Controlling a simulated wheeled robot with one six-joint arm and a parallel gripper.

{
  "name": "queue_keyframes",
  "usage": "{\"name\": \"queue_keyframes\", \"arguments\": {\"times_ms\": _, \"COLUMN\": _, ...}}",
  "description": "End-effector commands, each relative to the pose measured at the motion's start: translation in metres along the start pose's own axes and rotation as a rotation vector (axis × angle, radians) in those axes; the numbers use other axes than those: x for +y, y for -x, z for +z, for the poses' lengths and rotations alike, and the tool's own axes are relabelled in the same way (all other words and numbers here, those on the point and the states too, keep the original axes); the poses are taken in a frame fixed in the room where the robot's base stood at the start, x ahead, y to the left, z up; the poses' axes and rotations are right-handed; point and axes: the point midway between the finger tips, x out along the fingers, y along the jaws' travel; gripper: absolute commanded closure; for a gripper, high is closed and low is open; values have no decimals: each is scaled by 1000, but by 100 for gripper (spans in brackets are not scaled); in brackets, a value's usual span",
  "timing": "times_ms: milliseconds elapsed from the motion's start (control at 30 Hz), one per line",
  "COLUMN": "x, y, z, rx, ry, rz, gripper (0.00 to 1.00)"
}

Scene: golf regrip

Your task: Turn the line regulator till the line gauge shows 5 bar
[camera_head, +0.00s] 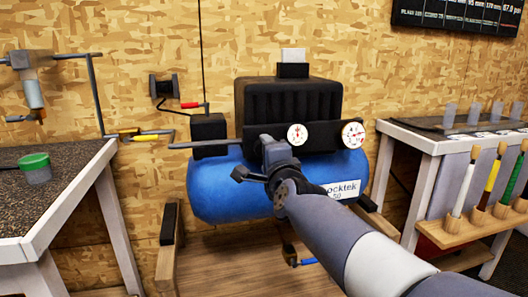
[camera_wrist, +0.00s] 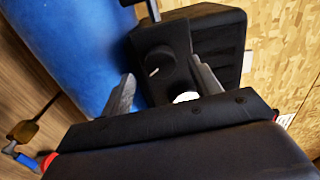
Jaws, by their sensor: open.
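The blue-tanked compressor (camera_head: 225,190) stands against the wall. Its black panel carries two round white gauges, a left one (camera_head: 297,134) and a right one (camera_head: 353,135). I cannot tell which is the line gauge, and the readings are too small to be sure of. In the wrist view a round black knob (camera_wrist: 157,62) with a white mark, apparently the line regulator, faces the space between my fingers. A white gauge edge (camera_wrist: 187,97) shows beside it. My gripper (camera_wrist: 165,85) is open and empty, in front of the panel. In the head view my gripper (camera_head: 256,160) hides the knob.
A workbench (camera_head: 60,205) with a green-lidded cup (camera_head: 35,168) stands at left. A bench (camera_head: 450,145) with a rack of coloured grips (camera_head: 480,220) stands at right. A thin bar (camera_head: 195,144) sticks out left of the compressor. A hose reel (camera_head: 165,87) hangs on the wall.

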Motion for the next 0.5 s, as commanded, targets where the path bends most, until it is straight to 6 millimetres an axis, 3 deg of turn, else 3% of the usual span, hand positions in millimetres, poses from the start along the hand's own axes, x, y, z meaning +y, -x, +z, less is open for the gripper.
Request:
{"name": "queue_keyframes", "arguments": {"times_ms": 200, "x": -2, "y": 40, "z": 0, "rx": -1, "ry": 1, "rz": -1, "gripper": 41}}
{"name": "queue_keyframes", "arguments": {"times_ms": 500, "x": -1, "y": 69, "z": 0, "rx": -1, "ry": 0, "rz": -1, "gripper": 41}}
